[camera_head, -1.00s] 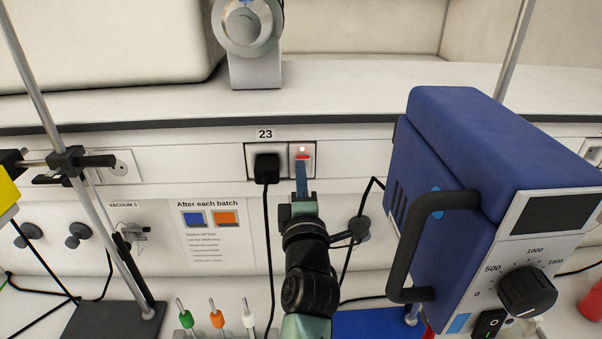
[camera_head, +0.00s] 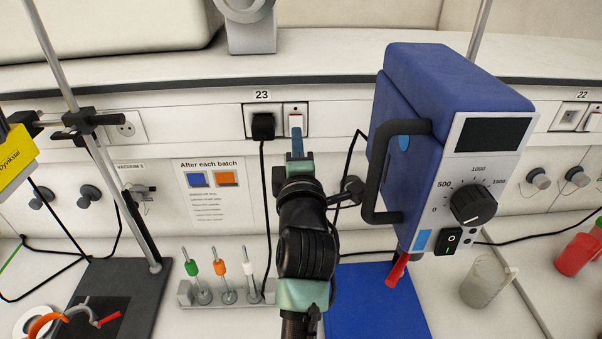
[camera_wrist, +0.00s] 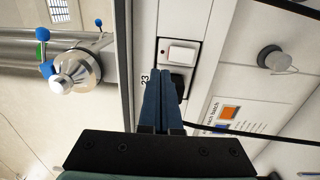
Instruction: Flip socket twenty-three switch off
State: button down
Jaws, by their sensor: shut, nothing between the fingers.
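Socket twenty-three (camera_head: 250,113) is on the white panel, with its number label (camera_head: 262,95) above it. A black plug (camera_head: 263,126) sits in its left half. In the wrist view the white rocker (camera_wrist: 180,53) shows beyond the fingertips (camera_wrist: 165,74); contact cannot be told.
A blue instrument (camera_head: 420,150) with a dial and black handle stands close on the right of my arm. A stand with a metal rod (camera_head: 80,120) is on the left.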

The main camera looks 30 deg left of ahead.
jog(key=b+v, duration=0.1)
jog(key=v, duration=0.3)
jog(key=b+v, duration=0.1)
jog(key=shift+s+d+r+b, duration=0.15)
jog(key=shift+s+r+b, duration=0.1)
jog(key=shift+s+b, duration=0.15)
dwell(0.3)
